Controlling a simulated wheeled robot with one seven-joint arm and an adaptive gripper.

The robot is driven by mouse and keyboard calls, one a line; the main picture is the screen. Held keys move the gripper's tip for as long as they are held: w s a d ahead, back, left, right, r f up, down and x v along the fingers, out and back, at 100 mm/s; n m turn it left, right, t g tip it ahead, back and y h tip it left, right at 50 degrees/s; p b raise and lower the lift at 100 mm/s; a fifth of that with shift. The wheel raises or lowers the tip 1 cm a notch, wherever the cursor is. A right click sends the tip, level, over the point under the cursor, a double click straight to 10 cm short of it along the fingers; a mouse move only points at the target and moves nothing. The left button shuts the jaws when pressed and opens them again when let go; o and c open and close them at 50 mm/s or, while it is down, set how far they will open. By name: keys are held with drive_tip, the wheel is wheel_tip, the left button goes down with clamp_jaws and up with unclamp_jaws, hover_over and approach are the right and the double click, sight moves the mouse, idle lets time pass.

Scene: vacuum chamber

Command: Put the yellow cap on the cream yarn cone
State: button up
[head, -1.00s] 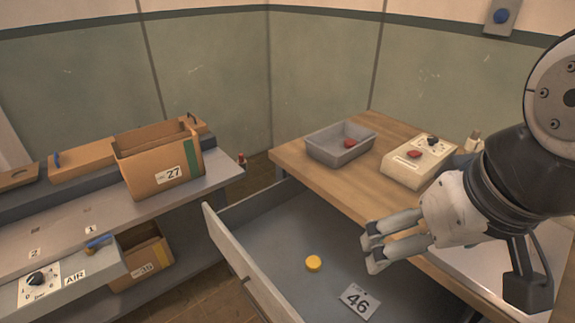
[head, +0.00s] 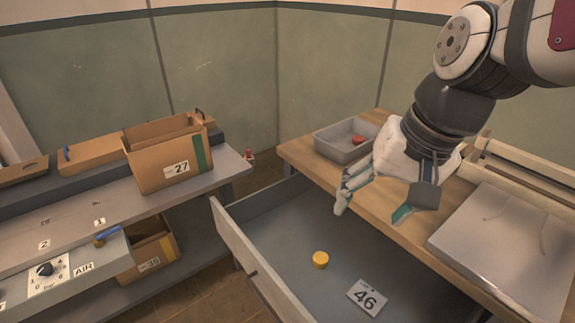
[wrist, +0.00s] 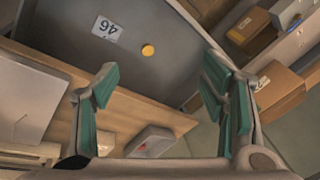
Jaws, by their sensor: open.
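The yellow cap (head: 320,260) is a small round disc lying on the floor of the open grey drawer (head: 284,221). It also shows in the wrist view (wrist: 148,50), in the gap between my fingers and beyond them. My gripper (head: 372,210) is open and empty, pointing down above the drawer's table-side edge, up and to the right of the cap. Its green-padded fingers are spread in the wrist view (wrist: 158,76). I cannot make out the cream yarn cone in either current view.
A card marked 46 (head: 366,297) lies in the drawer near the cap. A grey bin (head: 329,147) holding a red object (head: 358,139) stands on the wooden table. Box 27 (head: 150,171) stands on the left bench. The drawer's front panel (head: 246,255) rises left of the cap.

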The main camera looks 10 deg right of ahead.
drive_tip(key=w+f+m+g, duration=0.1)
drive_tip(key=w+f+m, duration=0.35)
drive_tip(key=w, duration=0.35)
drive_tip(key=m+g+b, duration=0.2)
drive_tip(key=m+b, duration=0.1)
drive_tip(key=m, duration=0.7)
hover_over(321, 258)
drive_tip(key=d, duration=0.1)
drive_tip(key=shift+h, duration=0.3)
wheel_tip(321, 258, down, 36)
drive_tip(key=shift+w+f, duration=0.15)
drive_tip(key=shift+f, duration=0.05)
drive_tip(key=shift+a+f, duration=0.2)
drive_tip(key=shift+f, duration=1.15)
drive_tip(key=shift+a+f, duration=0.2)
drive_tip(key=shift+f, duration=1.1)
drive_tip(key=c, duration=0.9)
